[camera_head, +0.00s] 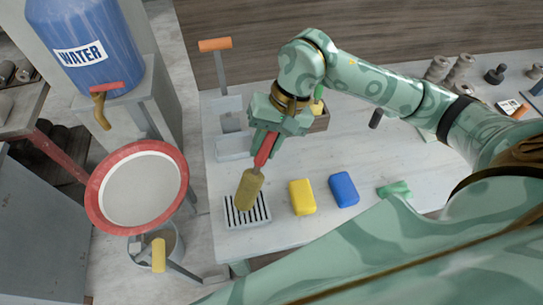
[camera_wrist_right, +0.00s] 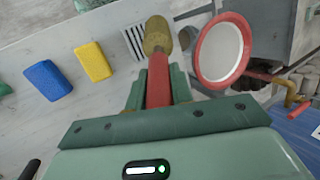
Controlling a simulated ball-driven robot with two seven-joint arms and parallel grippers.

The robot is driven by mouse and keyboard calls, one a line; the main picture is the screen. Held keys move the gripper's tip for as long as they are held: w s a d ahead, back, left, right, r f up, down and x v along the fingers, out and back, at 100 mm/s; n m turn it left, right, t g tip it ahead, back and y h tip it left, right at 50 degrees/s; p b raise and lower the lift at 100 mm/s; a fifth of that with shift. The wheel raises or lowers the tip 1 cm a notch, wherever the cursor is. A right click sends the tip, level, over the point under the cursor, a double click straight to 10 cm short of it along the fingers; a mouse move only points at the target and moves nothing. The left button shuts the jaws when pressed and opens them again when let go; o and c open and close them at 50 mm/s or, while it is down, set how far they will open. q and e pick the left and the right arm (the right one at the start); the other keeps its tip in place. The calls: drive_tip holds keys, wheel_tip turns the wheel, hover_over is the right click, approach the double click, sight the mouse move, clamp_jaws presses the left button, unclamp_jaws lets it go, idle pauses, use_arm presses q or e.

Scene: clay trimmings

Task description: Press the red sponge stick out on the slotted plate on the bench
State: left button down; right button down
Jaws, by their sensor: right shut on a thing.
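The red sponge stick has a red handle (camera_head: 265,149) and a tan sponge head (camera_head: 249,190). My right gripper (camera_head: 268,138) is shut on the red handle, with the sponge head pointing down. In the head view the head overlaps the slotted plate (camera_head: 262,212), a pale plate with dark slots near the bench's front left; I cannot tell whether they touch. In the right wrist view the handle (camera_wrist_right: 158,82) runs up from the jaws to the sponge head (camera_wrist_right: 157,35), beside the slotted plate (camera_wrist_right: 133,42). My left gripper is not seen.
A yellow sponge (camera_head: 302,197), a blue sponge (camera_head: 343,189) and a green cloth-like piece (camera_head: 394,189) lie right of the plate on the bench (camera_head: 350,145). A red-rimmed round basin (camera_head: 100,210) stands left, below a blue water barrel (camera_head: 90,45). Small dark and grey pieces stand at the back right.

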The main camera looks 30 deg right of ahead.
drive_tip(key=shift+w+a+r, duration=0.1)
drive_tip(key=shift+w, duration=0.35)
drive_tip(key=shift+y, duration=0.5)
drive_tip(key=shift+f+b, duration=1.5)
drive_tip(key=shift+f, duration=1.5)
drive_tip(key=shift+s+f+b, duration=0.1)
drive_tip(key=shift+f+b, duration=0.7)
drive_tip(key=shift+r+p, duration=1.85)
drive_tip(key=shift+r, duration=1.8)
